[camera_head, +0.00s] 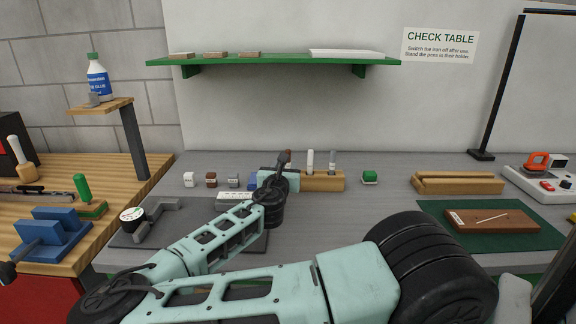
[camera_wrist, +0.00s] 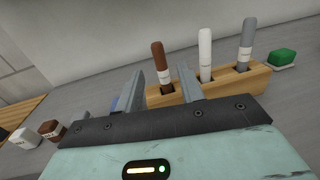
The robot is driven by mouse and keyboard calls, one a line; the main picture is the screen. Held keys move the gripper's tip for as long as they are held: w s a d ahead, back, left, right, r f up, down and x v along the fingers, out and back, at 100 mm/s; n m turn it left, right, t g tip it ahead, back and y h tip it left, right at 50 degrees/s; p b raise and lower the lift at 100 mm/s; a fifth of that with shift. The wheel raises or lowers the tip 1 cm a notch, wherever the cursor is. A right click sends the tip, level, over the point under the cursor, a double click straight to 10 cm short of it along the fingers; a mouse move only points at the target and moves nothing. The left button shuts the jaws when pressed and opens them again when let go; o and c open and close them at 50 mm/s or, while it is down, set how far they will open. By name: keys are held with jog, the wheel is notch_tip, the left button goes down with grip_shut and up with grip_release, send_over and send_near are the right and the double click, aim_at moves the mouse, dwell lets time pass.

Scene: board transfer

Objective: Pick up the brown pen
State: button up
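The brown pen (camera_wrist: 159,62) stands upright in the left slot of a wooden pen holder (camera_wrist: 238,84) in the wrist view. My gripper (camera_wrist: 161,74) is open, its two grey fingers apart, and the pen shows in the gap between them. I cannot tell whether the fingers reach around the pen or stop short of it. In the head view my gripper (camera_head: 272,176) is at the holder's left end and hides most of the brown pen. The holder (camera_head: 324,181) also shows there.
A white pen (camera_wrist: 205,50) and a grey pen (camera_wrist: 247,42) stand in the same holder, close to the right finger. A green block (camera_head: 369,177) lies right of the holder. A green shelf (camera_head: 280,61) hangs above.

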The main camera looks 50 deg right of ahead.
jog(key=shift+p+x, duration=1)
jog(key=shift+x, duration=2.1)
jog(key=shift+f, duration=0.1)
grip_shut()
